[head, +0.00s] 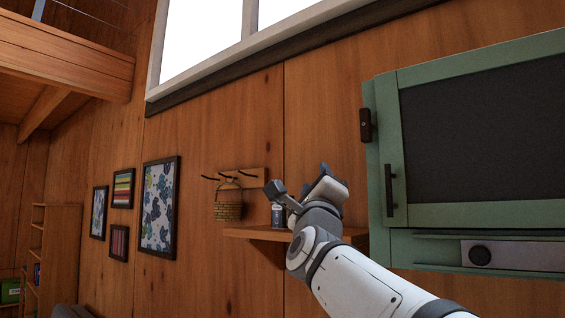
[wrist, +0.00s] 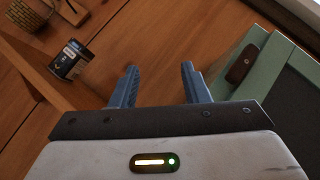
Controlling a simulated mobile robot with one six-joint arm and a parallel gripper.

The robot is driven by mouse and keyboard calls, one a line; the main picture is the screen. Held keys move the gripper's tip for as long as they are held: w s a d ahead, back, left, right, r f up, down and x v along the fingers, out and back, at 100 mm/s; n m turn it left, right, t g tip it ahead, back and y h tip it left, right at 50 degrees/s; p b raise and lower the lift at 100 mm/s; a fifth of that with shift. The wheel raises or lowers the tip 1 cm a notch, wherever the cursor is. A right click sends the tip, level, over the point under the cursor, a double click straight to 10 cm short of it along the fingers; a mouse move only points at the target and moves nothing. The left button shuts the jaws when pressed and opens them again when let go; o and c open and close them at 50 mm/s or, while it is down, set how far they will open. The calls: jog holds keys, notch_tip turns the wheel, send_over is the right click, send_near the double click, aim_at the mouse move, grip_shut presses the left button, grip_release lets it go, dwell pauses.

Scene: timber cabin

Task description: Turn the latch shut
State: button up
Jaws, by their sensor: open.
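A dark latch (head: 366,125) is on the upper left edge of the green cabinet (head: 386,240). In the head view it lies roughly upright, along the frame beside the door. It also shows in the wrist view (wrist: 241,65), right of my fingers. The dark-panelled door (head: 480,130) looks flush with its frame. My gripper (head: 327,170) is in front of the wall, left of and below the latch, apart from it. In the wrist view its two blue fingers (wrist: 160,68) are spread with nothing between them.
A wooden shelf (head: 258,233) with a dark can (head: 277,215) is close beside my gripper. A basket (head: 228,203) hangs from a peg rail. Framed pictures (head: 159,207) are farther left. The wall between gripper and cabinet is bare.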

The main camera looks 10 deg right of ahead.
aim_at(364, 117)
jog(key=s+d+r+m+g+h+p, duration=0.1)
jog(key=d+r+m+g+h, duration=0.1)
jog(key=d+r+m+h, duration=0.1)
jog(key=d+r+m+g+h+p, duration=0.1)
jog(key=d+r+m+g+h, duration=0.1)
jog(key=r+m+h, duration=0.3)
jog(key=s+d+r+m+g+h+p, duration=0.1)
jog(key=d+r+m+g+h, duration=0.1)
jog(key=m, duration=0.7)
jog(key=shift+s+d+r+g+h, duration=0.2)
jog(key=shift+d+r+h, duration=0.3)
jog(key=shift+h, duration=0.2)
jog(key=shift+s+d+r+g+h, duration=0.2)
jog(key=shift+d+r+h, duration=0.2)
jog(key=shift+h, duration=0.3)
jog(key=shift+p+x, duration=0.6)
jog(key=shift+x, duration=0.2)
